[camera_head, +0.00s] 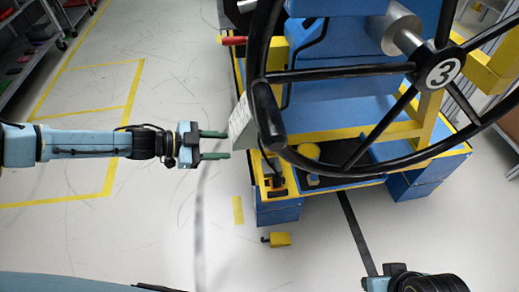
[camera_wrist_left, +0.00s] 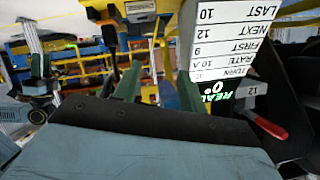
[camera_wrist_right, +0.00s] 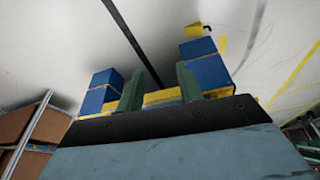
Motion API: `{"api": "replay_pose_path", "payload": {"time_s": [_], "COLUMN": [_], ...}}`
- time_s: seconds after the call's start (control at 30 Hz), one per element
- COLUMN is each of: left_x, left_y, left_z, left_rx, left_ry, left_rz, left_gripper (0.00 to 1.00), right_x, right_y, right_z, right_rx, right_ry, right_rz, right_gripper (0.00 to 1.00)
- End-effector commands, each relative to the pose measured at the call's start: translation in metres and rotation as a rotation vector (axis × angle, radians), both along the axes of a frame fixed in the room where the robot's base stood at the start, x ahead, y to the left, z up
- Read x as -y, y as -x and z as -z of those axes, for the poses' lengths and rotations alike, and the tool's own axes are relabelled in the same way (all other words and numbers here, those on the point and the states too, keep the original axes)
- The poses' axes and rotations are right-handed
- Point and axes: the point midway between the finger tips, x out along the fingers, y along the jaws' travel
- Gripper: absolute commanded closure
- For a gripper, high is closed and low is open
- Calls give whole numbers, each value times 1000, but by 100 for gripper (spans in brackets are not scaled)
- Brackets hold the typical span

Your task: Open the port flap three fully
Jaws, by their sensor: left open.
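A blue and yellow module (camera_head: 335,85) carries a large black handwheel (camera_head: 275,140) with a round "3" plate (camera_head: 443,70) on its hub. I cannot surely pick out port flap three in any view. My left gripper (camera_head: 227,144) is open and empty, its green fingers pointing right at a pale panel (camera_head: 240,122) on the module's left side. In the left wrist view, a white printed label board (camera_wrist_left: 225,40) with upside-down text stands close beyond the fingers. My right gripper (camera_wrist_right: 159,88) is open and empty, with the module's blue legs (camera_wrist_right: 100,92) beyond it.
A red handle (camera_head: 233,40) sticks out left of the module, and a red lever (camera_wrist_left: 271,129) shows in the left wrist view. A small yellow block (camera_head: 280,240) lies on the floor. Shelves (camera_head: 28,45) stand far left. The floor between them and the module is clear.

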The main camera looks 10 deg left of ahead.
Motion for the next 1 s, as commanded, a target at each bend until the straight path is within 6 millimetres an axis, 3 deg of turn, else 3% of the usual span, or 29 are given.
{"api": "replay_pose_path", "payload": {"time_s": [0.1, 0.6, 1.0], "left_x": [16, 64, 93], "left_y": [-7, -30, -45], "left_z": [8, 29, 42], "left_rx": [1, 1, 1], "left_ry": [1, -2, -2], "left_rz": [3, 1, -1], "left_gripper": [58, 58, 58], "right_x": [-4, -40, -62], "right_y": [4, -82, -120], "right_z": [-14, -58, -110], "right_rx": [17, 544, 914], "right_ry": [-12, -136, -231], "right_rz": [1, -53, -83], "right_gripper": [64, 64, 64]}}
